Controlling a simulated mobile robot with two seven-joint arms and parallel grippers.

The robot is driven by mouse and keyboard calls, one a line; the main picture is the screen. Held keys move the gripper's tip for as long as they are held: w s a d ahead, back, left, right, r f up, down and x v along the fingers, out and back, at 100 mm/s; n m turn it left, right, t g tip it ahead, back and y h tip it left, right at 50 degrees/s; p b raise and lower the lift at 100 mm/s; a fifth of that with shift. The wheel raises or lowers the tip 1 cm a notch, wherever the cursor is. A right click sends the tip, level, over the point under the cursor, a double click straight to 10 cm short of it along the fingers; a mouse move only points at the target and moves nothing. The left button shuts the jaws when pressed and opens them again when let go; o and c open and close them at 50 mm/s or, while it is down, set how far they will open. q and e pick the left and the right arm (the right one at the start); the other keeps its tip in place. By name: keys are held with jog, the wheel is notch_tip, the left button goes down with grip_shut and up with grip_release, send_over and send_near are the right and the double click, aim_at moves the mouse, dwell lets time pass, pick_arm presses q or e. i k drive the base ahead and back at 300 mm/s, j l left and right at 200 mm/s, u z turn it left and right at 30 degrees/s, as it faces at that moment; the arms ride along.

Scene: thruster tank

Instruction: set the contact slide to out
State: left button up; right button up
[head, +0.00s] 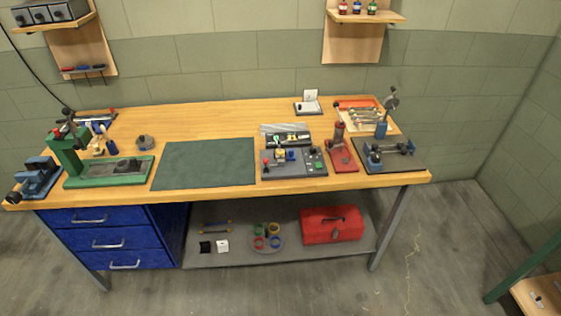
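No part that I can surely name as the contact slide shows at this size. A grey device (309,171) with small coloured knobs and a green part stands near the front edge of the workbench, right of the dark green mat. Its small controls are too small to read, so I cannot tell any slide's position. Neither of my grippers is in view.
The wooden workbench (215,117) has a bare green mat (205,165). A green press (70,160) and blue vise (38,178) stand left. A red tool (341,155) and a dark plate with a blue fixture (388,150) stand right. A red toolbox (331,224) sits below.

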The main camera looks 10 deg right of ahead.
aim_at(290, 157)
jog(key=i+l+u, duration=0.4)
jog(key=l, duration=0.25)
jog(key=i+l+u, duration=0.2)
jog(key=l, duration=0.15)
jog(key=i+l+u, duration=0.2)
jog(key=l, duration=0.2)
